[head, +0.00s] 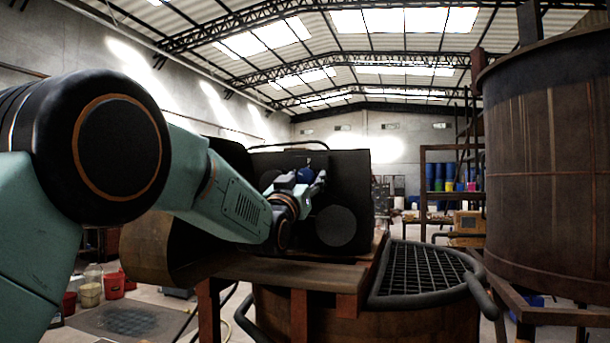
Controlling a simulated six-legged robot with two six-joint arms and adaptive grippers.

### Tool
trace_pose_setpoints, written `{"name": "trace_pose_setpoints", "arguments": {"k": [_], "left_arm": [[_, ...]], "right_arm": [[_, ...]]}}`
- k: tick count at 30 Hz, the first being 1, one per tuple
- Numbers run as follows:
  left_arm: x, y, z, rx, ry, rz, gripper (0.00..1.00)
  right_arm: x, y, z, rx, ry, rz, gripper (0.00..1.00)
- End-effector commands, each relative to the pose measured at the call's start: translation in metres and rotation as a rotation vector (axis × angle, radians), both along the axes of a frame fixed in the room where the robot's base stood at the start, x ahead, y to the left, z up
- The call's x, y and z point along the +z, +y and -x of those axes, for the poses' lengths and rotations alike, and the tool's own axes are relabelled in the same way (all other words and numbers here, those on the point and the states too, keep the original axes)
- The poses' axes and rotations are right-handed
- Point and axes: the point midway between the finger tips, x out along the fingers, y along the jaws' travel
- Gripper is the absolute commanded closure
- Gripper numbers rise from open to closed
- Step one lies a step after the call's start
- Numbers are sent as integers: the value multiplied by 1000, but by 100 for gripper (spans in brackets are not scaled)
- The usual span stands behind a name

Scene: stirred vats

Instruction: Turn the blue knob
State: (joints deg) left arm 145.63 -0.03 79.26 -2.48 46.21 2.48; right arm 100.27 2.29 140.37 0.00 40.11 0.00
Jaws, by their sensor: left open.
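The blue knob (305,175) shows as a small round blue shape on the front of a dark box-like machine (352,185). My left arm comes in from the left and reaches toward the machine. My left gripper (308,184) is open, with its fingers close to the blue knob and partly in front of it. I cannot tell whether the fingers touch the knob. My right gripper is not in view.
A large rusty vat (545,165) stands close on the right. A vat with a grid cover (425,268) sits low in front of the machine. Red and pale buckets (113,285) stand on the floor at left. A shelf with blue drums (438,178) is farther back.

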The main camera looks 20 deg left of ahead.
Motion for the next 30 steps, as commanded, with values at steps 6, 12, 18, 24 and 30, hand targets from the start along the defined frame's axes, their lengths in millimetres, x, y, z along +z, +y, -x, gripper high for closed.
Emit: {"name": "trace_pose_setpoints", "arguments": {"k": [6, 12, 18, 24, 30], "left_arm": [[0, 0, -3, 0, 1, 0, 42], [0, 0, -3, 0, 1, 0, 46], [0, 0, -3, 0, 1, 0, 63], [0, 0, -3, 0, 0, 0, 80], [1, 0, -3, 1, 0, 0, 97]], "right_arm": [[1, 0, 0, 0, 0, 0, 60], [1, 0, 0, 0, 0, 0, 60], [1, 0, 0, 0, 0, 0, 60], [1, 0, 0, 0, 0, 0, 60], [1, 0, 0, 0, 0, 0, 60]]}}
